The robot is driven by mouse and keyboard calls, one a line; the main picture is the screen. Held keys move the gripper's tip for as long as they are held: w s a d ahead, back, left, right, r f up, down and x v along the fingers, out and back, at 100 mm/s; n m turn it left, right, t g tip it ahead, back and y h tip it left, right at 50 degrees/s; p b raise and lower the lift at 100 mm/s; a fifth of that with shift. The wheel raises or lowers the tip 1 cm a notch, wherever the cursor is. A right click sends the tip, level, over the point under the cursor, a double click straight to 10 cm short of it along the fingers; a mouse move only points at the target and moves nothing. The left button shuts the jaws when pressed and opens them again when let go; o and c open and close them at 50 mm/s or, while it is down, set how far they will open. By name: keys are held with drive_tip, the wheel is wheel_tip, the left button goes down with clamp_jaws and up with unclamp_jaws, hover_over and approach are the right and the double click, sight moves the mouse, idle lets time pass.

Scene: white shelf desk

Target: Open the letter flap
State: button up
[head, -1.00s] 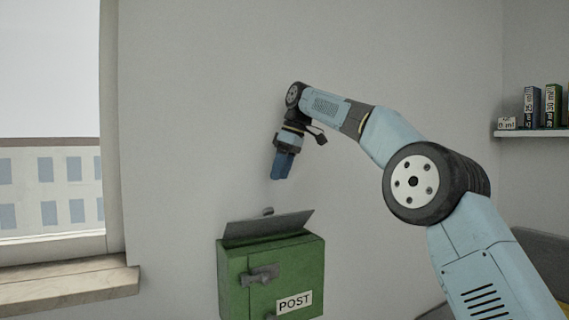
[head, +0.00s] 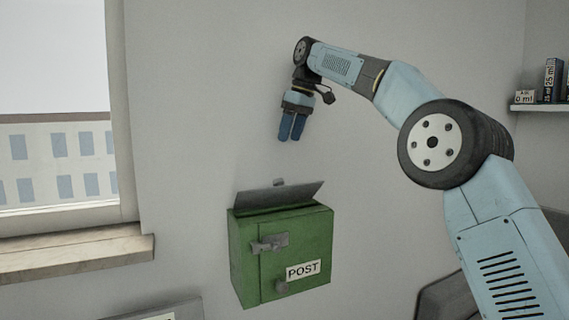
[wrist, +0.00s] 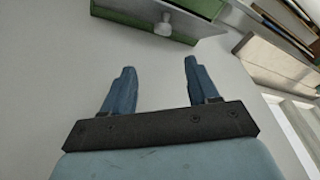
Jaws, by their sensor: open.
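A green post box (head: 300,240) with a "POST" label hangs on the wall. Its grey letter flap (head: 278,195) on top stands tilted up, with its right end higher in the head view. A small grey knob shows just behind the flap's upper edge. My gripper (head: 291,139) points down above the box, open and empty, clear of the flap. In the wrist view my two blue fingers (wrist: 157,80) are apart with nothing between them. Part of the green box (wrist: 195,12) and a grey knob (wrist: 163,27) show beyond them.
A window sill (head: 75,255) is at the left. A wall shelf (head: 540,107) with books is at the far right. The wall around my gripper is bare.

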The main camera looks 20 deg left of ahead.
drive_tip(key=s+m+t, duration=0.2)
drive_tip(key=s+m, duration=0.2)
drive_tip(key=m+t, duration=0.1)
drive_tip(key=m, duration=0.2)
approach(277, 190)
drive_tip(key=w+a+f, duration=0.1)
drive_tip(key=w+f, duration=0.1)
drive_tip(key=w+a+f, duration=0.1)
drive_tip(key=w+f, duration=0.1)
drive_tip(key=w+a+f, duration=0.1)
drive_tip(key=w+f, duration=0.1)
drive_tip(key=shift+a+f, duration=0.35)
drive_tip(key=shift+a, duration=0.05)
clamp_jaws()
idle(0.4)
